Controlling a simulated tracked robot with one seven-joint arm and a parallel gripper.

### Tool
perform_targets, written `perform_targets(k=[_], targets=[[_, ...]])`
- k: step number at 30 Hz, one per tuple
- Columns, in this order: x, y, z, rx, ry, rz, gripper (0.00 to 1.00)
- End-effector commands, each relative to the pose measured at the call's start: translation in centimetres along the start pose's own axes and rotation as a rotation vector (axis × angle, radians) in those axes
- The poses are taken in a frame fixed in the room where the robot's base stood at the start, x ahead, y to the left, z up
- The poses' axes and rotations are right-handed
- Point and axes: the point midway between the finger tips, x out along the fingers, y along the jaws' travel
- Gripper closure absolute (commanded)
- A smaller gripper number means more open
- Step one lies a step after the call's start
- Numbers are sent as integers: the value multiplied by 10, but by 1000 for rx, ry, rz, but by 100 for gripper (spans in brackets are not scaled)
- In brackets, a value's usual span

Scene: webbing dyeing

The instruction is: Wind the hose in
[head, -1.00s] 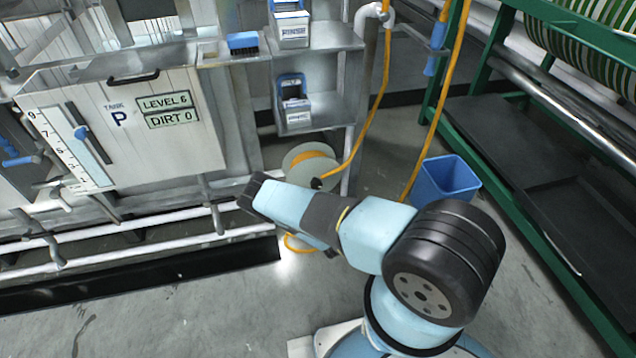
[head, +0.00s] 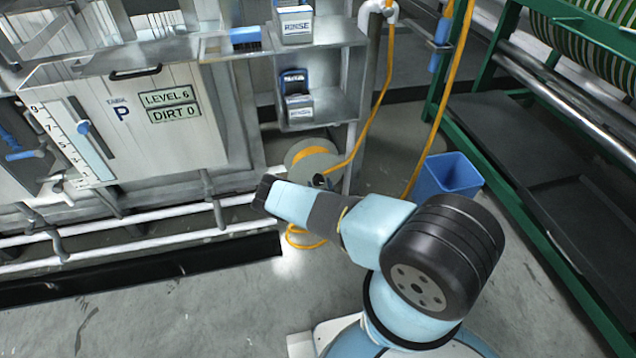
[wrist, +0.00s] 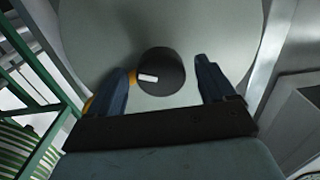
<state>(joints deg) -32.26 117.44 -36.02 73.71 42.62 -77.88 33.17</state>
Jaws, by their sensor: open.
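The hose reel (head: 325,160) is a pale grey-green disc with orange hose wound on it, low beside the steel shelves in the head view. A black round knob (head: 318,180) shows on its face. The reel's pale face (wrist: 100,30) fills much of the wrist view, with the black knob (wrist: 165,80), marked with a white patch, at its middle. My gripper (wrist: 163,78) is open, its dark fingers to the left and right of the knob with gaps; I cannot tell the depth between them. Orange hose (head: 370,125) runs up from the reel; more hose (head: 303,240) lies looped on the floor.
A blue bin (head: 447,176) stands right of the reel, by a green rack (head: 480,160). Tank P (head: 135,120) with a level gauge is on the left, white pipes (head: 150,220) below it. Shelves (head: 305,105) hang above the reel. Grey floor is open in front.

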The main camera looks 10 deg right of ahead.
Motion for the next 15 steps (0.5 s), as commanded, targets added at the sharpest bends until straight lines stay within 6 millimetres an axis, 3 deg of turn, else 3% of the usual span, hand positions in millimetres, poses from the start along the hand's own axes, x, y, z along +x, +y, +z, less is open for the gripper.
perform_targets(k=[6, 15], targets=[[20, 0, 0, 0, 0, -1, 17], [24, 0, 0, 0, -1, 0, 17]])
